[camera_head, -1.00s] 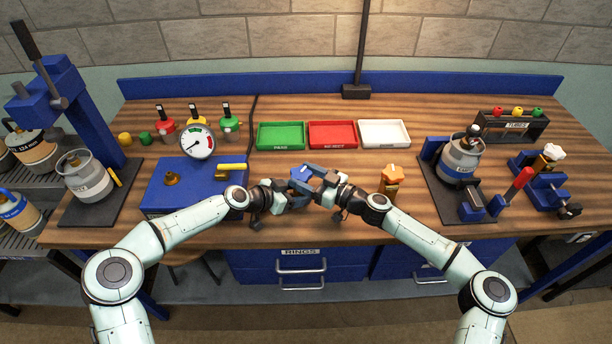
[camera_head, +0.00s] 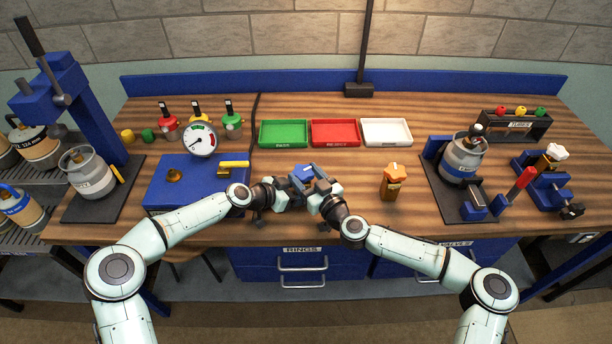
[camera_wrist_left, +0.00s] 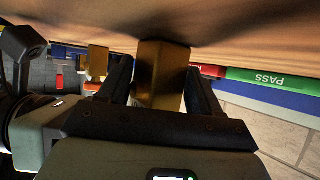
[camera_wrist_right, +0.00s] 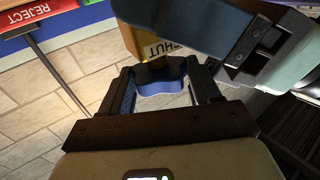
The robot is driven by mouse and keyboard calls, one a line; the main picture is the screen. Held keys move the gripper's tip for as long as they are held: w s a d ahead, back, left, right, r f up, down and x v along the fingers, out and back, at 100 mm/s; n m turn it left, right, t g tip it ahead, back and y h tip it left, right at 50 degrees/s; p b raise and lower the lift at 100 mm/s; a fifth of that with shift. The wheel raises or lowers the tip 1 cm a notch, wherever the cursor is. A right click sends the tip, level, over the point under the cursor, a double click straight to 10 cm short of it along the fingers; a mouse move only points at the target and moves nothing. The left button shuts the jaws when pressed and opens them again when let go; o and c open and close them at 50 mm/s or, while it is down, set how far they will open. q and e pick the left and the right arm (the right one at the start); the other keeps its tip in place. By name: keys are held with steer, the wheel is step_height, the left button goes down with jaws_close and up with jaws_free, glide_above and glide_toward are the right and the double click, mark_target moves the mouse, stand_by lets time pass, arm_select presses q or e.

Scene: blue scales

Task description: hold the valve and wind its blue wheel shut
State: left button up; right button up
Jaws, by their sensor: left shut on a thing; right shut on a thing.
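The valve has a brass body and a blue wheel (camera_head: 302,172). It is held above the front middle of the bench in the head view, mostly hidden by my grippers. In the left wrist view my left gripper (camera_wrist_left: 162,82) is shut on the brass valve body (camera_wrist_left: 161,70), one finger on each side. In the right wrist view my right gripper (camera_wrist_right: 162,88) is shut on the blue wheel (camera_wrist_right: 160,78). A label (camera_wrist_right: 162,48) ending in "HUT" shows on the body behind it. In the head view my right gripper (camera_head: 316,186) meets the valve from the right.
A brass valve with an orange wheel (camera_head: 392,182) stands to the right. A blue box (camera_head: 190,190) with a gauge is left. Green (camera_head: 284,134), red (camera_head: 334,132) and white (camera_head: 386,132) trays lie behind. Bare wood lies between the trays and my grippers.

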steer(key=shift+f, duration=0.1)
steer(key=o, duration=1.1)
steer(key=shift+c, duration=0.2)
steer(key=shift+a, duration=0.1)
steer(key=shift+s+a, duration=0.15)
steer(key=d+v, duration=0.1)
steer(key=v, duration=0.7)
steer(key=shift+w, duration=0.25)
